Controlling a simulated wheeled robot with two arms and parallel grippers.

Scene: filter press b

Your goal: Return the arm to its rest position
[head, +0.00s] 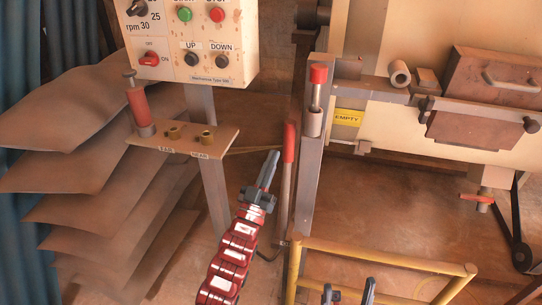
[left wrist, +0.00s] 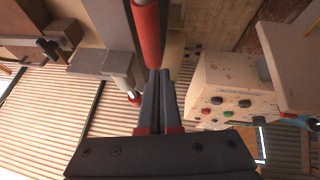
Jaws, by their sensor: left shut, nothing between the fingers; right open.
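My left gripper (head: 270,158) is at the end of the red arm in the middle of the head view. Its fingers are together with nothing between them, pointing up just left of an upright red-handled lever (head: 289,142). In the left wrist view the shut fingers (left wrist: 159,75) point towards the lever's red handle (left wrist: 149,35); I cannot tell whether they touch it. My right gripper (head: 348,288) shows only its fingertips at the bottom edge of the head view. They are apart with nothing seen between them.
A control panel (head: 190,40) on a post stands at the upper left. Below it, a small shelf (head: 180,145) holds a red-handled tool (head: 138,106) and brass sockets. A grey post (head: 312,165) with a red-topped pin stands right of the lever. A yellow rail (head: 390,257) crosses the lower right.

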